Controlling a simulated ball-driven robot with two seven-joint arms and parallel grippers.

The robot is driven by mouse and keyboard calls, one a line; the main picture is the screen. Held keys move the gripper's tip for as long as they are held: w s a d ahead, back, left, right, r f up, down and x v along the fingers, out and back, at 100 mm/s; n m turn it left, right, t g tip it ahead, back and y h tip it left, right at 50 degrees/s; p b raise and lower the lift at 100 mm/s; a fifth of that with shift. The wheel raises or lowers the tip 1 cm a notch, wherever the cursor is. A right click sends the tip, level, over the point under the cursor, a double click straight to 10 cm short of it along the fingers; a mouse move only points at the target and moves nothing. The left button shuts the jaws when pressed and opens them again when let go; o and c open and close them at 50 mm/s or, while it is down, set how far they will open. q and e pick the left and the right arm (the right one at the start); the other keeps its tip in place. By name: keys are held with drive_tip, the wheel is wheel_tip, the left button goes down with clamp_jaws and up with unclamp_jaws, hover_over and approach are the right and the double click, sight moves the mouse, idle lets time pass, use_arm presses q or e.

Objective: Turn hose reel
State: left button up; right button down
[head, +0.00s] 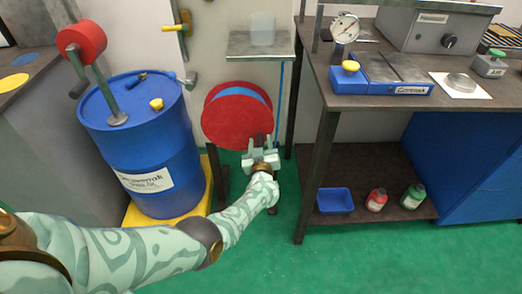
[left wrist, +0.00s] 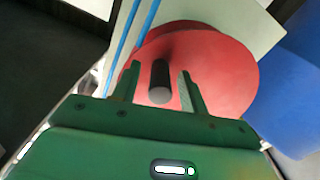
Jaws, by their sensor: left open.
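The hose reel (head: 222,122) has red round side plates with blue hose between them and stands low by the wall, left of the workbench. Its red plate fills much of the left wrist view (left wrist: 225,80). A dark cylindrical crank handle (left wrist: 160,80) sticks out from the plate toward the wrist camera. My left gripper (head: 262,144) is in front of the reel's lower right part. In the left wrist view its open fingers (left wrist: 161,88) stand on either side of the handle, with a gap showing on both sides. Whether they touch it cannot be told. My right gripper is not in view.
A blue drum (head: 145,145) with a red-headed pump (head: 82,40) stands left of the reel. The workbench (head: 322,100) is on the right, with a blue bin (head: 335,201) and bottles on its lower shelf. A small shelf (head: 258,46) is above the reel.

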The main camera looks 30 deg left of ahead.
use_arm(q)
drive_tip(key=p+v, duration=0.6)
drive_tip(key=v, duration=1)
drive_tip(key=shift+p, duration=0.3)
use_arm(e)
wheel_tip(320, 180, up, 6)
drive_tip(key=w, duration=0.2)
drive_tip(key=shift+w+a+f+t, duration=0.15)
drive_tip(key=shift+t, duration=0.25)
use_arm(q)
drive_tip(key=shift+s+f, duration=0.1)
drive_tip(key=shift+s, duration=0.1)
